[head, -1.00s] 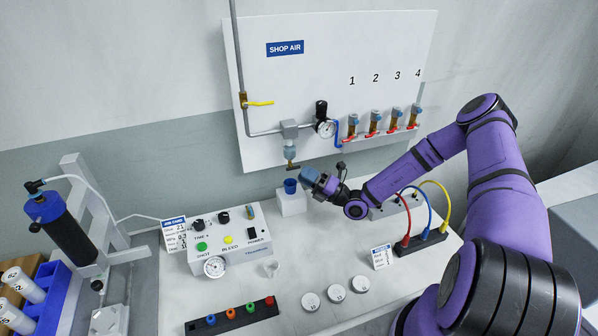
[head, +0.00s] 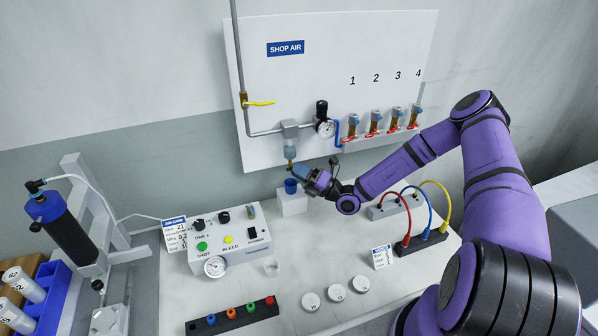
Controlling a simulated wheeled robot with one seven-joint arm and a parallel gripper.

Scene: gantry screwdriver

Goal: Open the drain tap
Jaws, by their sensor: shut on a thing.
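The drain tap (head: 290,162) is a small brass piece hanging under the grey filter bowl (head: 290,151) on the white wall panel. My gripper (head: 297,171) comes in from the right and is shut on the drain tap's lower end. The gripper's fingers hide the tap's handle, so I cannot tell how far it is turned. A small blue cup (head: 291,186) stands on a white block (head: 292,204) just below the tap and the gripper.
A yellow-handled valve (head: 260,103) and a pressure gauge (head: 326,128) are on the panel. Several numbered outlets with red levers are at right. A white dispenser box (head: 230,243) stands front left. Red, blue and yellow cables (head: 430,225) rise at right, below my arm.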

